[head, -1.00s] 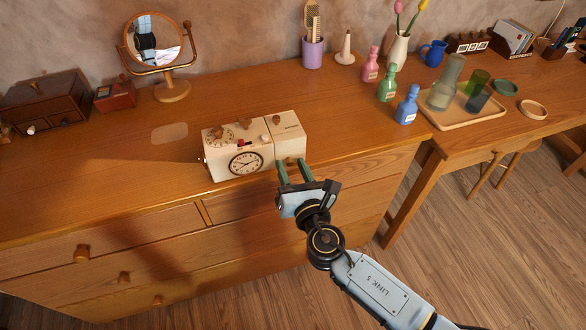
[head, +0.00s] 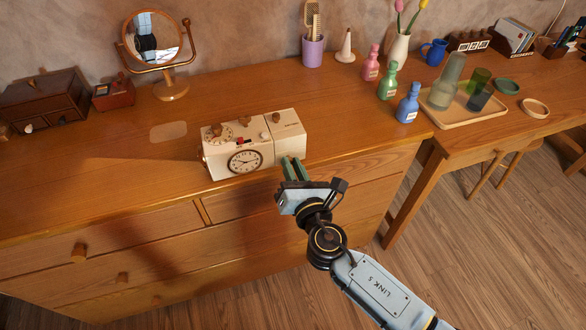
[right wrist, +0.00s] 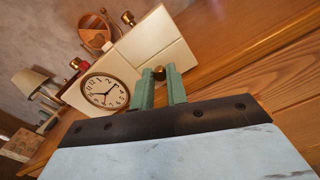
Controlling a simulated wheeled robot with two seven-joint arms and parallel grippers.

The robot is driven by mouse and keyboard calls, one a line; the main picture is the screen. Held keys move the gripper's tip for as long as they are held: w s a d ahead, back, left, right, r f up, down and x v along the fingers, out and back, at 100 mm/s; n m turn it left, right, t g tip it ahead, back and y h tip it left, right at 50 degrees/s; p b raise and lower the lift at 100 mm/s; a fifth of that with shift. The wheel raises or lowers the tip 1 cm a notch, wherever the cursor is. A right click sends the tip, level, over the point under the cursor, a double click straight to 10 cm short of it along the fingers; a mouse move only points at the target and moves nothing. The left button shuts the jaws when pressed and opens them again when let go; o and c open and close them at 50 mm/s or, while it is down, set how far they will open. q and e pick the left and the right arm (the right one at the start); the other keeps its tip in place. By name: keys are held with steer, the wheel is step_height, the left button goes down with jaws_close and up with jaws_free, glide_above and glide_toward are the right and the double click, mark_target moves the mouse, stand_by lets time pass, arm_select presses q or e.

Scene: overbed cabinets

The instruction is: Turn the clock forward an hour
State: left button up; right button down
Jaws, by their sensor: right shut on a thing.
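The clock is a cream box (head: 283,131) on the dresser top, with a round white dial (head: 245,161) on its front. The dial also shows in the right wrist view (right wrist: 104,92); its hands are too small to read surely. A small round brown knob (right wrist: 158,73) sits on the front, beside the dial. My right gripper (head: 291,160) is at the box's front right, its green fingers shut on this knob; in the head view the fingers hide it. The box top carries a second dial (head: 219,132), a red button and wooden knobs. My left gripper is not in view.
The dresser top (head: 110,190) is clear around the clock. A round mirror (head: 155,40) and small wooden boxes (head: 113,95) stand at the back left. Several bottles, including a blue one (head: 407,105), and a tray (head: 465,118) with glassware stand to the right.

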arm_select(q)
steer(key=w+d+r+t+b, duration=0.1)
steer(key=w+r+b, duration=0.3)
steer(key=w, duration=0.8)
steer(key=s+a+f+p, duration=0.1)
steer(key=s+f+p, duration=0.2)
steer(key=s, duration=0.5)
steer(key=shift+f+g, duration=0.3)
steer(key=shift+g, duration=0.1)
arm_select(e)
steer(key=shift+f+m, duration=0.15)
steer(key=shift+m, duration=11.85)
steer(key=c, duration=1.4)
jaws_free()
